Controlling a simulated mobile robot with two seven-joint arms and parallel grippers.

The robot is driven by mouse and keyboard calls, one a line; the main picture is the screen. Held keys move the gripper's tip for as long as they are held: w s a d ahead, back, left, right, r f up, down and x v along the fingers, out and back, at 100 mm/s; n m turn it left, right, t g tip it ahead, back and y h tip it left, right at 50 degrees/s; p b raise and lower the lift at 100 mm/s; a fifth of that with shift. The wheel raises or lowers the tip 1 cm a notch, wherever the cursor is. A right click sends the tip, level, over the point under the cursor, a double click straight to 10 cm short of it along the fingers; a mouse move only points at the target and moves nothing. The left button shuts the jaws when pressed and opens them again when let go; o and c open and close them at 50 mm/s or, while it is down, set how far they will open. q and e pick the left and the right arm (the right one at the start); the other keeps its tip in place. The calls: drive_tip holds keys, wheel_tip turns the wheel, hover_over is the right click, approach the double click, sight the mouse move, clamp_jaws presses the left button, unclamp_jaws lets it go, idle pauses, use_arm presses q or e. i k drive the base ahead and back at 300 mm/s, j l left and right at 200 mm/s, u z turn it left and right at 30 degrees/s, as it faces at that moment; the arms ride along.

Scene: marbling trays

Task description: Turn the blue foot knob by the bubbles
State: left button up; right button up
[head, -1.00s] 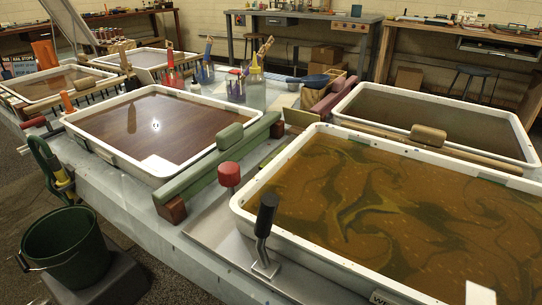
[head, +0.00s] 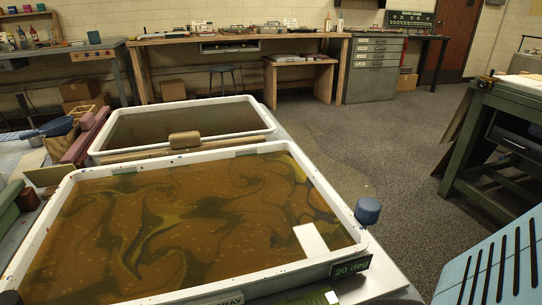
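A blue knob (head: 368,211) stands at the right corner of the near marbling tray (head: 330,187), just outside its white rim, above a light base plate. The tray holds brown liquid with dark green and yellow swirls. A white rectangular piece (head: 311,241) lies over the liquid at the tray's right side. A dark label reading "20 deg" (head: 351,267) is on the tray's front right. Neither of my grippers is in view.
A second tray (head: 270,127) stands behind, with a tan block (head: 184,140) between the two. A blue slotted panel (head: 487,262) and a green-framed table (head: 470,165) are at the right. Open grey floor (head: 390,150) lies between them and the trays.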

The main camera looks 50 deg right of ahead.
sight(368, 209)
drive_tip(key=k+j+z, duration=0.1)
drive_tip(key=z, duration=0.8)
drive_tip(key=j, duration=0.1)
